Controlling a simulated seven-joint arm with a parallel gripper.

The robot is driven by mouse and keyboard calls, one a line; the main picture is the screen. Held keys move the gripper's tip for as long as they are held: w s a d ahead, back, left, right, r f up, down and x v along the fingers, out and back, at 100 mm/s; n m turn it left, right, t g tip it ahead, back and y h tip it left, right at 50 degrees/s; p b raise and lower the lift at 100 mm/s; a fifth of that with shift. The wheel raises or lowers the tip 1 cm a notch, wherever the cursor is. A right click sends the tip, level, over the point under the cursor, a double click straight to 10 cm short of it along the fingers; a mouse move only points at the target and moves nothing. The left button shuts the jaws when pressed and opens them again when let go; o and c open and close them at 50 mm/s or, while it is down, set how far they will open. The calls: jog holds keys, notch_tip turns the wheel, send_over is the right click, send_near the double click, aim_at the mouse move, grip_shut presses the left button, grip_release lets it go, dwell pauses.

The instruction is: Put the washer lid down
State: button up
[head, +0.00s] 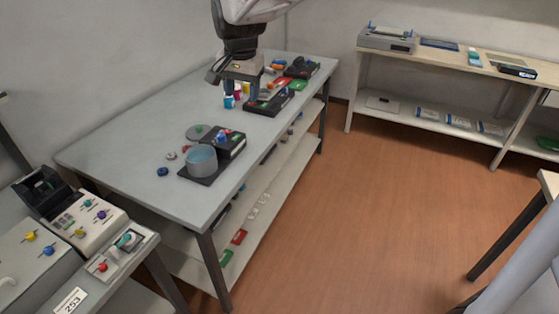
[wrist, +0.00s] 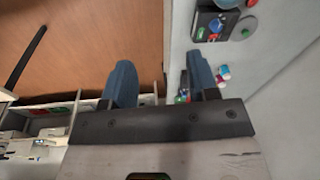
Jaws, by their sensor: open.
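The washer (head: 201,164) is a round grey tub with a bluish inside, on a dark base beside a black control box (head: 230,147) on the table.
A black device (head: 272,101) and small coloured bottles (head: 229,102) stand near my gripper. Small round parts (head: 163,171) lie left of the washer. The near left tabletop (head: 115,150) is clear. A shelf (head: 430,109) stands across the floor.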

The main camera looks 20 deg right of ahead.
jog(key=s+d+f+n, duration=0.1)
jog(key=s+f+n, duration=0.2)
jog(key=s, duration=1.2)
jog(key=s+d+f+n+t, duration=0.1)
jog(key=s+f+n, duration=0.3)
jog(key=s, duration=1.1)
jog(key=shift+s+d, duration=0.25)
jog(key=shift+d, duration=0.35)
jog(key=o, duration=0.3)
